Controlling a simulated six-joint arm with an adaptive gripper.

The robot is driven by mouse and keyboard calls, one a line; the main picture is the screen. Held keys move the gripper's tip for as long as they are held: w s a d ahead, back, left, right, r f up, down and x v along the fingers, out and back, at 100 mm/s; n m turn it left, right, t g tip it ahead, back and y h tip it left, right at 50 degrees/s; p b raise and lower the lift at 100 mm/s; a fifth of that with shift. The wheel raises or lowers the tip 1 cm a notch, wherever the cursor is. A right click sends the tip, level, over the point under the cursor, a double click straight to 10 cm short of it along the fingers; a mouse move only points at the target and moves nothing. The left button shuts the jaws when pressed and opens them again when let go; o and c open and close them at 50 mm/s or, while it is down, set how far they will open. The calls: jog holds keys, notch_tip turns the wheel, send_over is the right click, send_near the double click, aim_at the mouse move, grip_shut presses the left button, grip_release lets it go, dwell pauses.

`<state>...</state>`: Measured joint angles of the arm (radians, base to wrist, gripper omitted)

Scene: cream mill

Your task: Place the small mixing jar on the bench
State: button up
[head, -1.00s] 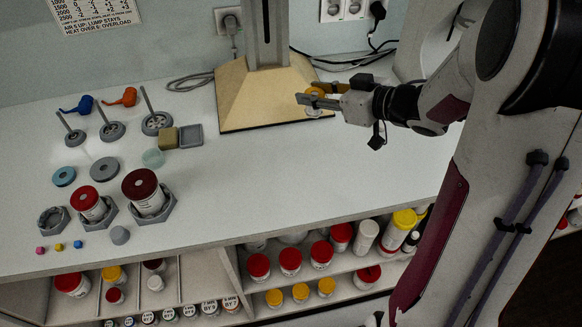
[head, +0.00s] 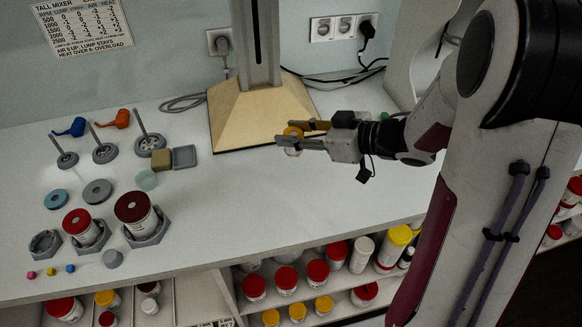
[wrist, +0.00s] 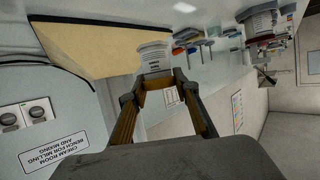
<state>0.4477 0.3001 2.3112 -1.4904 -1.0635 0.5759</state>
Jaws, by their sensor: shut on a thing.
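The small mixing jar (head: 293,150), white with an orange-yellow lid, is between the fingertips of my gripper (head: 293,139), which is shut on it. The fingers partly hide it. In the wrist view the jar's white labelled side (wrist: 154,56) shows beyond the fingertips. The jar is over the white bench (head: 290,195), in front of the wooden base of the stand. Whether its bottom touches the bench cannot be told.
The wooden stand base (head: 262,118) is just behind the jar. Two red-lidded jars (head: 80,224) (head: 133,207) sit in grey holders at the left, beside an empty holder (head: 45,242). Stirrers (head: 103,152) and a grey tray (head: 185,157) stand behind. The bench's middle is clear.

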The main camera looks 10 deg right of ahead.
jog(key=shift+f, duration=2.35)
jog(key=shift+f, duration=2.05)
jog(key=shift+f, duration=0.15)
jog(key=o, duration=1.1)
jog(key=shift+r, duration=0.2)
jog(key=shift+v, duration=6)
jog(key=shift+f, duration=0.1)
